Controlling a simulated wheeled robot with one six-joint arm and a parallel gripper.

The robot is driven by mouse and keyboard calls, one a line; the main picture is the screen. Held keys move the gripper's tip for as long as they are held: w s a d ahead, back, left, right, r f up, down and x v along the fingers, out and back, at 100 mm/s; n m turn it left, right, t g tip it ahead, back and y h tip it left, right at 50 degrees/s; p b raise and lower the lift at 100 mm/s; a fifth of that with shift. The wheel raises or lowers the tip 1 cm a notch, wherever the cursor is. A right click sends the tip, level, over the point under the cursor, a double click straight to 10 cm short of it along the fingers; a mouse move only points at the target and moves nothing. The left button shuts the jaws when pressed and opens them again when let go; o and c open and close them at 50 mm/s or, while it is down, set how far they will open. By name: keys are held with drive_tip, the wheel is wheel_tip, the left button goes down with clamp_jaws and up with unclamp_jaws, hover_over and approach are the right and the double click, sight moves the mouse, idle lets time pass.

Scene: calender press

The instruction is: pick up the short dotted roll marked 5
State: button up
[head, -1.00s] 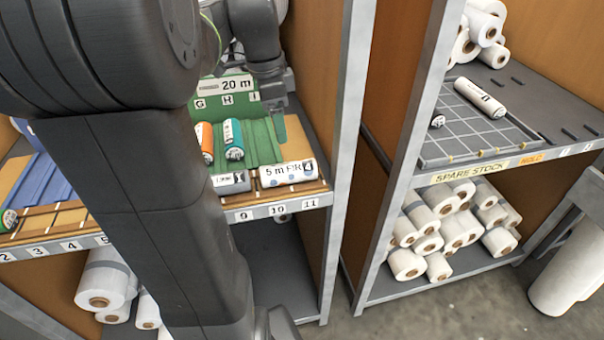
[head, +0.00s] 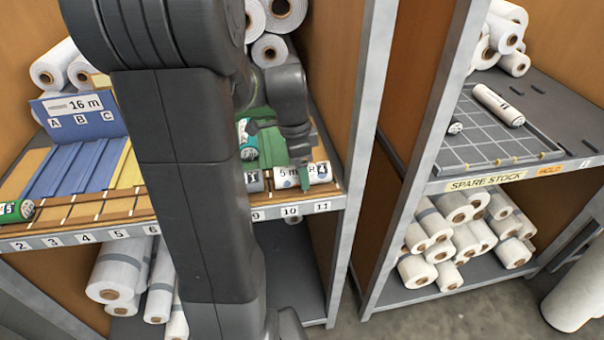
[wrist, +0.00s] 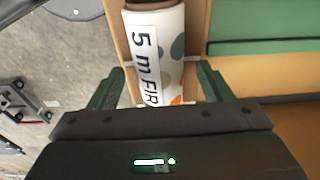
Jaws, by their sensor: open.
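The short white roll (head: 320,174) with coloured dots lies on the front ledge above labels 10 and 11. In the wrist view the dotted roll (wrist: 150,45) shows a "5 m FIR" label, blue, grey and orange dots, and a brown core end. My gripper (head: 299,160) is just above and around it in the head view, partly hiding it. In the wrist view my gripper (wrist: 160,78) is open, with one green finger on each side of the roll. Whether the fingers touch it cannot be told.
A teal roll (head: 247,140) lies behind, and a grey roll (head: 253,181) lies close to the left of the dotted one. A shelf upright (head: 352,130) stands close on the right. A green roll (head: 14,211) lies at the far left of the ledge.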

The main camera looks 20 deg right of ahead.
drive_tip(key=shift+f, duration=0.4)
drive_tip(key=c, duration=1.1)
drive_tip(key=shift+r, duration=0.15)
